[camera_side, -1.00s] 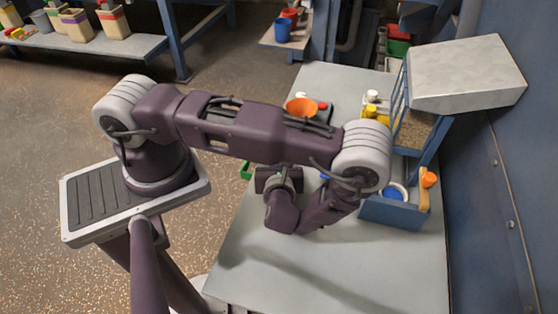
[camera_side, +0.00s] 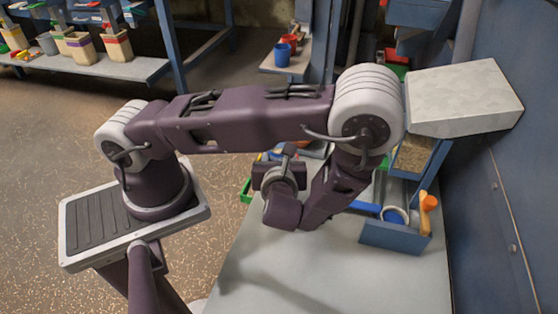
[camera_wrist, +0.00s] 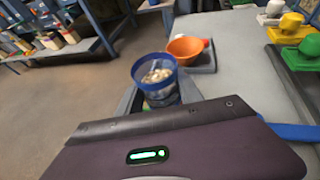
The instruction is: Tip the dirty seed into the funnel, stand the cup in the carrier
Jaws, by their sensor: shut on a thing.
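In the wrist view a clear cup (camera_wrist: 159,83) with a blue rim holds pale seed and looks roughly upright. My gripper (camera_wrist: 166,98) is shut on it; its fingers are mostly hidden behind my dark wrist housing. The orange funnel (camera_wrist: 186,49) stands just beyond and to the right of the cup, on a grey stand. In the side view my gripper (camera_side: 282,172) is over the table's left part, and my arm hides the funnel and most of the cup. I cannot tell for sure which thing is the carrier.
Yellow (camera_wrist: 291,27) and green (camera_wrist: 303,52) objects stand right in the wrist view. The table's front (camera_side: 330,270) is clear.

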